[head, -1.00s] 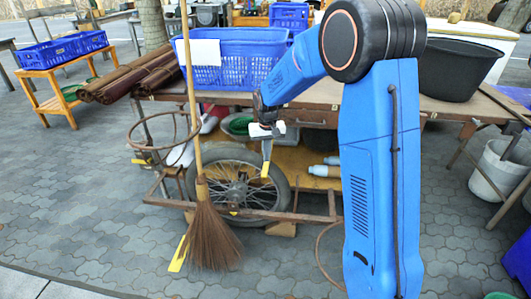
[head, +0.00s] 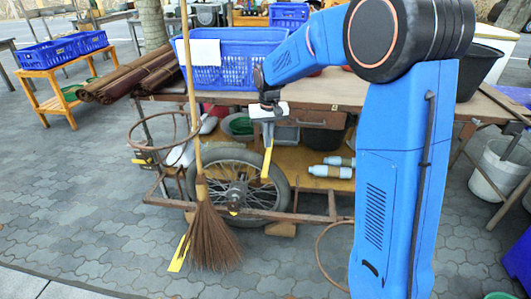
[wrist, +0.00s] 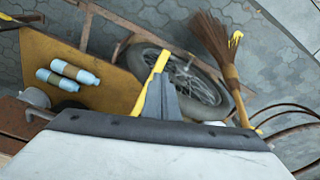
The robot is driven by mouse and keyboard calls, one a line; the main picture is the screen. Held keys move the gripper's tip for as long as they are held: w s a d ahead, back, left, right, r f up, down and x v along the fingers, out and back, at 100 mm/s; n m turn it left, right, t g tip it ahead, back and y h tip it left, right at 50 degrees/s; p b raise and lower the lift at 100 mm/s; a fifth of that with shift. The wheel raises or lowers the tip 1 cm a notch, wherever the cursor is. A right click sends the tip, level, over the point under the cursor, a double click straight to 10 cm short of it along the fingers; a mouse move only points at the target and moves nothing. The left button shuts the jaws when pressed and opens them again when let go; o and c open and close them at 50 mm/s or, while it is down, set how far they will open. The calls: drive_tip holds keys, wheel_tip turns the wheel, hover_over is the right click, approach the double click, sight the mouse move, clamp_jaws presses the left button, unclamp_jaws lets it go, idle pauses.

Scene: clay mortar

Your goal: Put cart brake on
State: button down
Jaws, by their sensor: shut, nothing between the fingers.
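A slim yellow bar (head: 266,166), apparently the cart's brake lever, stands upright in front of the spoked wheel (head: 232,184) in the head view. My gripper (head: 268,140) points down at it, shut and empty. In the wrist view my grey fingertips (wrist: 166,82) lie right beside the yellow bar (wrist: 158,64), which reaches past them along their left side. I cannot tell whether they touch. The bar's lower end is hidden or unclear. The wheel (wrist: 188,82) shows behind it.
A broom (head: 213,235) leans upright left of the wheel, with a yellow piece (head: 179,254) by its bristles. The cart's tabletop (head: 335,92) carries a blue basket (head: 235,75). Bottles (head: 330,171) lie on the lower shelf.

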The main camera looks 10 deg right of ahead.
wheel_tip(320, 180, up, 9)
drive_tip(key=shift+s, duration=0.45)
drive_tip(key=shift+r, duration=0.1)
drive_tip(key=s+d+r+t, duration=0.1)
drive_tip(key=s+d+r, duration=0.1)
drive_tip(key=s, duration=0.8)
drive_tip(key=s+d+r+t, duration=0.1)
drive_tip(key=s+d+r, duration=0.15)
drive_tip(key=s, duration=0.85)
drive_tip(key=s+d+f, duration=0.1)
drive_tip(key=s+f, duration=0.2)
drive_tip(key=s, duration=0.6)
drive_tip(key=s+d+f+t, duration=0.1)
drive_tip(key=s+f, duration=0.3)
drive_tip(key=s, duration=0.6)
drive_tip(key=shift+d+f+n+t, duration=0.15)
drive_tip(key=shift+d+n+t, duration=0.15)
drive_tip(key=shift+d, duration=0.05)
